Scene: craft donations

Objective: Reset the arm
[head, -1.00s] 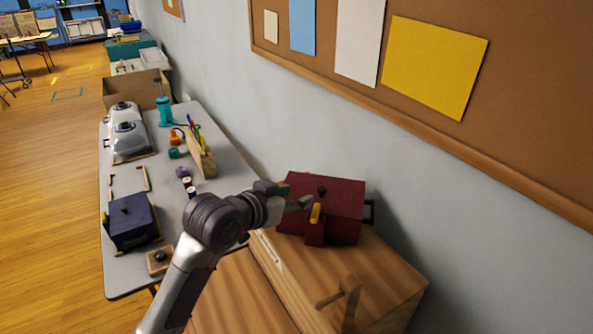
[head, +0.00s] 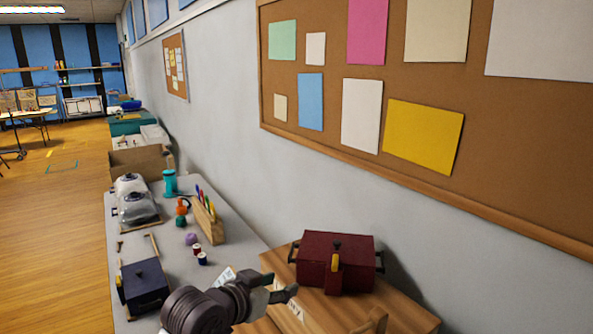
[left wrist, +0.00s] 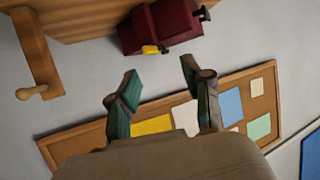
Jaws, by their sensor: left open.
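My left gripper (head: 277,287) is at the bottom middle of the head view, in front of and a little left of the dark red box (head: 325,262). In the left wrist view the gripper (left wrist: 157,88) has its two fingers spread with nothing between them. The same red box, with its yellow latch (left wrist: 151,49), shows beyond the fingers at the top of that view. The gripper is apart from the box. My right gripper is in neither view.
The red box stands on a wooden cabinet (head: 395,307) against the wall. A grey table (head: 222,232) to the left holds a dark blue box (head: 145,284), spools, a pencil holder (head: 207,220) and clear domes (head: 136,207). A cork board (head: 275,112) hangs above. Open floor (head: 60,240) lies left.

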